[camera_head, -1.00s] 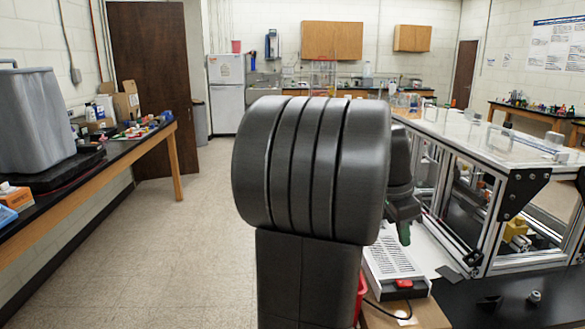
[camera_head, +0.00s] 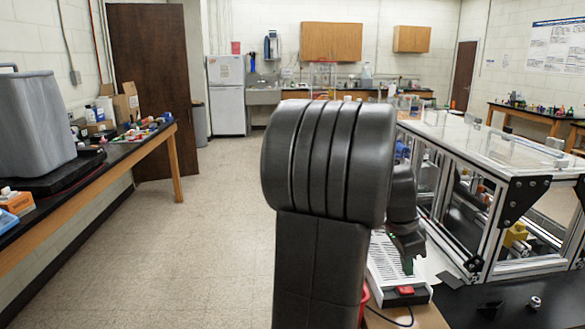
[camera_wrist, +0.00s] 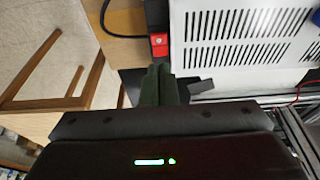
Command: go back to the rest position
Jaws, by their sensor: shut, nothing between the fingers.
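My gripper (camera_wrist: 159,84) shows in the wrist view with its two dark green fingers together and nothing between them. In the head view the tip of my gripper (camera_head: 407,264) shows just right of my large dark arm, in front of the same white slotted box (camera_head: 388,268). My arm hides much of the middle of that view and part of the box's left side.
An aluminium extrusion frame (camera_head: 478,270) with a clear top stands at the right, close to my gripper. A small metal part (camera_head: 534,303) lies on the black bench (camera_head: 510,298). A cluttered bench (camera_head: 95,168) runs along the left. The floor (camera_head: 205,225) between is clear.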

